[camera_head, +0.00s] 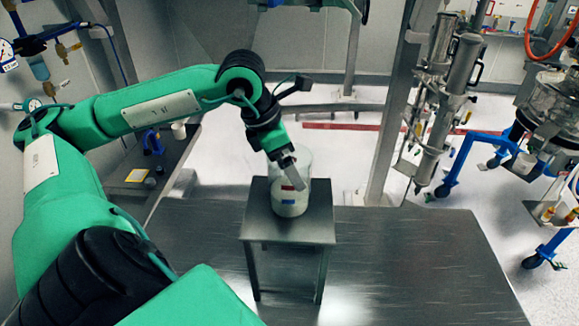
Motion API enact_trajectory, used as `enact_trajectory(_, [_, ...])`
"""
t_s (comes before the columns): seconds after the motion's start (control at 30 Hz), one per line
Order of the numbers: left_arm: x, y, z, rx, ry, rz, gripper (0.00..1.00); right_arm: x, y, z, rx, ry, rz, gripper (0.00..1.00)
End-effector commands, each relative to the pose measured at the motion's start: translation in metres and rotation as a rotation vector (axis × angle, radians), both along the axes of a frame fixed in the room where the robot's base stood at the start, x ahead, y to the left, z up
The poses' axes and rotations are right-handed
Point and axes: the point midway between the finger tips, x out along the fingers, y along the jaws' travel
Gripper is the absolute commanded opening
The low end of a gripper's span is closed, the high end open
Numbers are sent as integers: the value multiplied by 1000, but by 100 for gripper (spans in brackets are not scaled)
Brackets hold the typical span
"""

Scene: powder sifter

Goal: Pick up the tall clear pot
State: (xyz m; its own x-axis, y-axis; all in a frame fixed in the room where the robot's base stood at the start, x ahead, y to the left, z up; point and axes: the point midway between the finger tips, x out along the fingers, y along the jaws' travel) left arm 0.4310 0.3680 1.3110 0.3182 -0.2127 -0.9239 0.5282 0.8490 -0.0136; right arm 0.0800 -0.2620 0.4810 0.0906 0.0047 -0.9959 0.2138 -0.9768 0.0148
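The tall clear pot (289,207) stands upright on a small metal stand (262,226). Its lower part looks white and its upper wall is see-through. My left gripper (292,181) comes down from the upper left to the pot, and its grey fingers overlap the pot's wall and rim in the view. I cannot tell whether a finger is inside the pot or in front of it, or whether the fingers touch the wall. The gap between the fingers does not show clearly. My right gripper is not in view.
The stand is on a wide metal platform (420,255) with clear room to its right. A metal post (388,130) and steel cylinders (437,110) stand behind on the right. A side table (170,165) with small items is at the left.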

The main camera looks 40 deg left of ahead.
Motion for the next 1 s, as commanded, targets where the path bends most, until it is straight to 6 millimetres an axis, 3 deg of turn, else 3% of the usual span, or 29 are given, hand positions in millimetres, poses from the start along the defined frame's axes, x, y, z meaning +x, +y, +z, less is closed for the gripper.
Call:
enact_trajectory(0.23, [7, -6, -22, -2, 1, -1, 100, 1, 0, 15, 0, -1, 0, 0])
enact_trajectory(0.47, [8, -6, -26, 0, 0, 0, 100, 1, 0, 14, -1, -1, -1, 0])
enact_trajectory(0.5, [8, -6, -26, 0, 0, 0, 98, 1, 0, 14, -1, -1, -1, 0])
enact_trajectory(0.73, [8, -6, -25, 0, 0, 0, 53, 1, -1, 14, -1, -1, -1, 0])
enact_trajectory(1.0, [8, -6, -25, 0, -2, 0, 51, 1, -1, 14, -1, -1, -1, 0])
